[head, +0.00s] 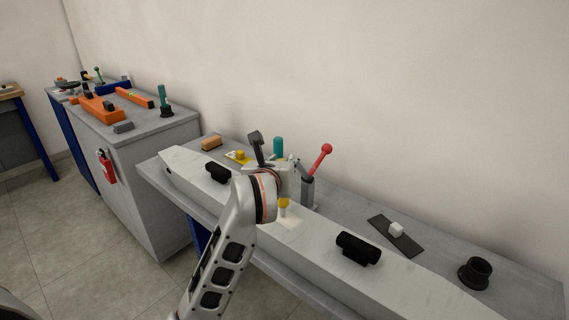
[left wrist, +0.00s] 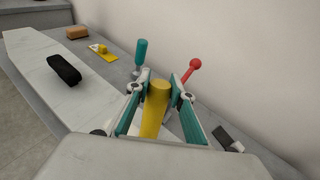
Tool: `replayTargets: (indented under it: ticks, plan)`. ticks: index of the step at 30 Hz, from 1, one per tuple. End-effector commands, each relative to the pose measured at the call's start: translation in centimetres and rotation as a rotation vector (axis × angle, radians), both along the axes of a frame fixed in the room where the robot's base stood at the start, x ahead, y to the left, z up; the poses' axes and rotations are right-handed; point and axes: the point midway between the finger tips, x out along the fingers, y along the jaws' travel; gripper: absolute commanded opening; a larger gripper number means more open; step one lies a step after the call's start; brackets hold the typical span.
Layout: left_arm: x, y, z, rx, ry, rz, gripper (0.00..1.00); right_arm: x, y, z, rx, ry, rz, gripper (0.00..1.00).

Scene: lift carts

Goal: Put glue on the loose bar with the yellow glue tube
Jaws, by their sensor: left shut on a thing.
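My left gripper (head: 283,190) is shut on the yellow glue tube (left wrist: 155,108), which stands between its green-sided fingers in the left wrist view. In the head view the lower part of the tube (head: 284,203) shows under the gripper, over a small pale patch (head: 288,221) on a long whitish beam (head: 315,236). I cannot tell whether the tip touches the patch. The beam lies along the bench with black grips (head: 358,248) on it. I cannot tell which piece is the loose bar. My right gripper is not in view.
Behind the beam stand a red-knobbed lever (head: 321,160) and a green-handled tool (head: 278,147). A brown block (head: 211,142), a dark plate (head: 395,237) with a white block, and a black round part (head: 475,273) lie on the bench. A grey cabinet (head: 160,180) stands left.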

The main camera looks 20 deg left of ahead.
Motion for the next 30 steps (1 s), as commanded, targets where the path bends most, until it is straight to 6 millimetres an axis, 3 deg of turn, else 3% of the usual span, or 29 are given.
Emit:
replayTargets:
  ticks: [30]
  plan:
    - [1.4, 3.9, -0.1, 0.001, 0.0, 0.002, 0.0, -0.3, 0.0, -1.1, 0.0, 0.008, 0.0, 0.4]
